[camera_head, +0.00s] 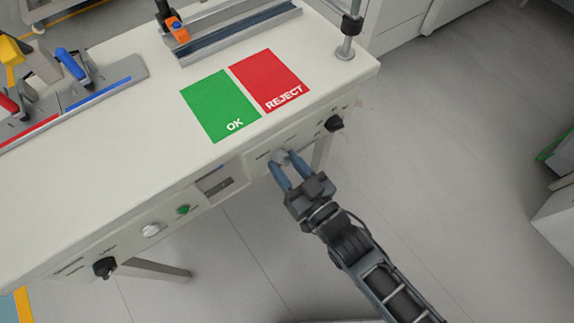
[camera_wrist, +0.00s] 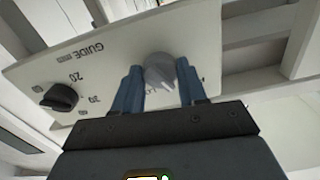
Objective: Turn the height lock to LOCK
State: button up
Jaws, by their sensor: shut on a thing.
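A light grey knob (camera_head: 281,156), which I take to be the height lock, sits on the white front panel of the bench, near its right end. In the wrist view the knob (camera_wrist: 160,69) shows as round with a raised grip bar. My gripper (camera_head: 284,162) has its two blue fingers on either side of the knob and is shut on it. The fingers (camera_wrist: 159,78) and the knob hide most of the lettering beside it, so I cannot read which position the knob points to.
A black knob (camera_wrist: 59,97) with a GUIDE mm scale is on the same panel; it also shows in the head view (camera_head: 334,124). Further left are a green button (camera_head: 183,210), a silver knob (camera_head: 151,230) and another black knob (camera_head: 104,267). Open floor lies right of the bench.

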jog(key=m+b, duration=0.2)
jog(key=m, duration=0.2)
jog(key=shift+f+m, duration=0.1)
jog(key=shift+m, duration=0.2)
jog(key=m+b, duration=0.4)
jog(key=m, duration=0.3)
jog(key=shift+m+b, duration=0.3)
jog(key=shift+b, duration=0.05)
jog(key=shift+m+b, duration=0.6)
jog(key=shift+m, duration=0.3)
jog(key=o, duration=1.1)
jog(key=shift+c, duration=0.2)
jog(key=shift+s, duration=0.1)
